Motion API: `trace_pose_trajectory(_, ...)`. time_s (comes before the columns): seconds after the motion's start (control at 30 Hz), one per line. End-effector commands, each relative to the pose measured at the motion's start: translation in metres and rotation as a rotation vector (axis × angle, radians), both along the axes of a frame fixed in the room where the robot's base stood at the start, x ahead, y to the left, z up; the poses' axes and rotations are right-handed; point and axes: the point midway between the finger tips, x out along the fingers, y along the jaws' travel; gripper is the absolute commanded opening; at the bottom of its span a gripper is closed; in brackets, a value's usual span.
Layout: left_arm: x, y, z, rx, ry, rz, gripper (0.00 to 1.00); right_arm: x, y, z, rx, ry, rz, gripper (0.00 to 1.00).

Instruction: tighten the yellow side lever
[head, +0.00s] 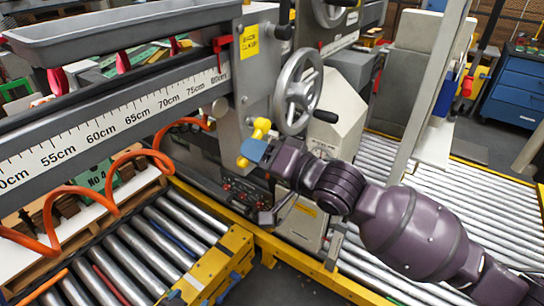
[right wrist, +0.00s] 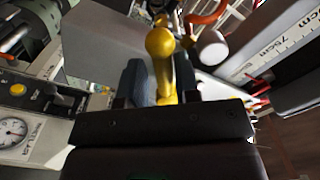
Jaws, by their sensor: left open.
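The yellow side lever (head: 261,124) has a round knob and sits on the grey machine head, below the handwheel. In the right wrist view the right gripper (right wrist: 158,82) has a finger on each side of the stem. Whether both fingers press on it is unclear. My left gripper is not in view.
A handwheel (head: 297,92) with a black handle is just above my right gripper. A ruler beam (head: 110,118) runs left under a grey tray (head: 130,30). An orange coiled hose (head: 125,165) hangs below the beam. Roller conveyors (head: 150,250) lie beneath, with a yellow frame (head: 300,262).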

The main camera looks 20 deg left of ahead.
Motion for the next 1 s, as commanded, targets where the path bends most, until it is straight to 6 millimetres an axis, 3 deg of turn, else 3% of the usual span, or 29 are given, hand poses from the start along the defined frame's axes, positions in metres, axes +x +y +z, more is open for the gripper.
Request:
trace_pose_trajectory(0.2,0.004,-0.001,-0.015,0.0,-0.003,-0.002,0.68,0.004,-0.002,-0.008,-0.034,-0.086,-0.001,0.29)
trace_pose_trajectory(1.0,0.004,-0.001,-0.019,0.001,-0.005,-0.004,0.68,0.041,-0.015,-0.02,-0.319,-0.871,-0.003,0.29)
